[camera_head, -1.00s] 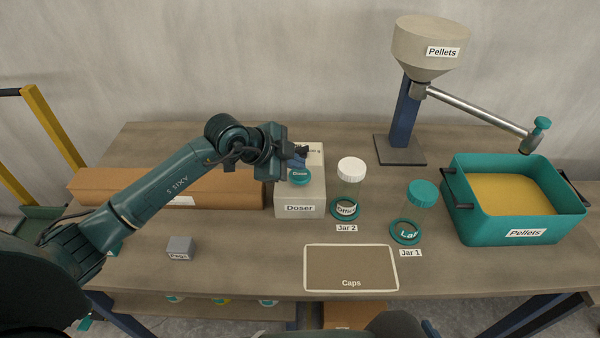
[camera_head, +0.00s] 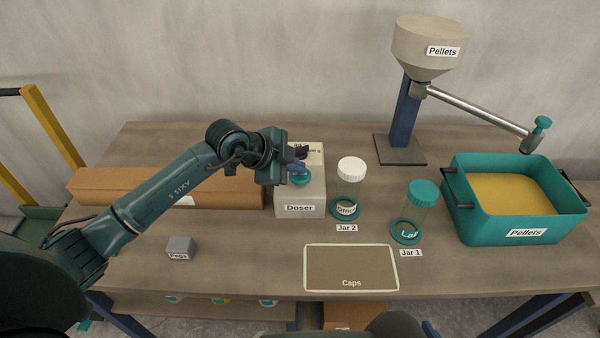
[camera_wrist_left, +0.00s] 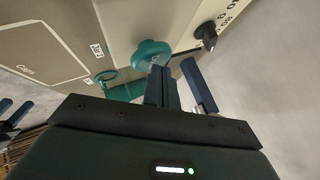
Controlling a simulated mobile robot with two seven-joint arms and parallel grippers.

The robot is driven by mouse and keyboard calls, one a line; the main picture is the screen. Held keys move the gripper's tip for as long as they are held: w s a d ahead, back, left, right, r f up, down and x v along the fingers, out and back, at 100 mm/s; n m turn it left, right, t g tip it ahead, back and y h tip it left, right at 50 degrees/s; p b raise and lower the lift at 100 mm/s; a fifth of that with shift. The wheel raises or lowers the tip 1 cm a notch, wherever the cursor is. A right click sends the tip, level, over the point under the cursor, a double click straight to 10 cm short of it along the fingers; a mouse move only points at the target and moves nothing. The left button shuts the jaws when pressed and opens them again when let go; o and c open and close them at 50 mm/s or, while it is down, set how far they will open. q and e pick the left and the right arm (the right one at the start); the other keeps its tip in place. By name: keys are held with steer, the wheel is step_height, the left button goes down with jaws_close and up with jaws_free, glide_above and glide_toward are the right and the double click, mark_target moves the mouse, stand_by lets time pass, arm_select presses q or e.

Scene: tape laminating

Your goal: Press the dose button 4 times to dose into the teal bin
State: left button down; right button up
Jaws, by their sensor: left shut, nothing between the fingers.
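The grey doser (camera_head: 314,192) stands mid-table, with a round teal dose button (camera_head: 301,179) on top. In the left wrist view the button (camera_wrist_left: 152,50) is just beyond the fingertips. My left gripper (camera_head: 298,166) is shut and empty, its dark blue fingers right at the button and partly covering it; I cannot tell whether they touch. The fingers also show in the left wrist view (camera_wrist_left: 175,75). The teal bin (camera_head: 475,220), labelled Pellets, stands at the right, holding yellow pellets.
Right of the doser are the Jar 2 spot with a white lid (camera_head: 352,169) and Jar 1 with a teal lid (camera_head: 422,193). The Pellets hopper (camera_head: 428,48) has a pipe (camera_head: 480,110) reaching toward the bin. A cardboard box (camera_head: 130,187) lies behind my left arm.

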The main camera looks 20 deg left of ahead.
mark_target(295, 175)
arm_select(q)
steer(key=shift+f, duration=0.35)
steer(key=shift+r, duration=0.1)
stand_by(0.4)
steer(key=shift+r+p, duration=0.65)
steer(key=shift+p, duration=0.1)
steer(key=shift+r, duration=0.2)
steer(key=shift+r+p, duration=0.1)
steer(key=shift+p, duration=0.2)
step_height(295, 175, up, 5)
steer(key=p, duration=0.5)
steer(key=shift+a, duration=0.1)
stand_by(1.8)
